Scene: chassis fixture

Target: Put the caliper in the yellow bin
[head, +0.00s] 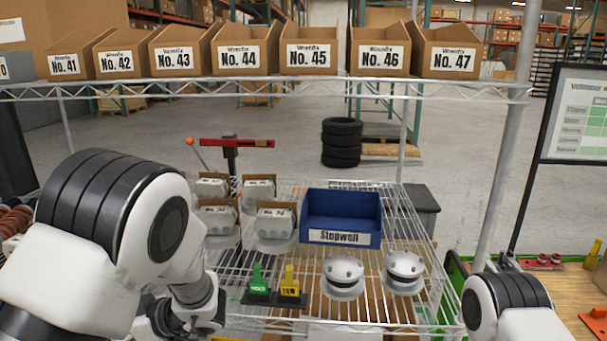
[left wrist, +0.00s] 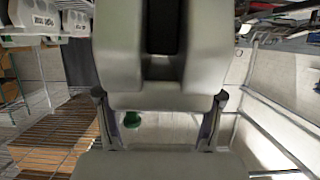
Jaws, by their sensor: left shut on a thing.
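A large pale grey block with a dark slot, which I take as the caliper (left wrist: 120,60), fills the upper middle of the left wrist view. My left gripper (left wrist: 159,98) has its dark fingers on both sides of the block's lower end and is shut on it. In the head view my left gripper (head: 172,318) is low at the left front of the wire rack, mostly hidden by my arm. A thin yellow edge (head: 232,339) shows at the bottom of the head view; I cannot tell whether it is the yellow bin. My right gripper is out of view.
A blue Stopwell bin (head: 342,231), two white round parts (head: 343,275) and several grey labelled parts (head: 275,220) stand on the wire rack (head: 300,275). Small green (head: 258,284) and yellow (head: 289,283) tools stand in front. Cardboard bins (head: 245,50) line the upper shelf.

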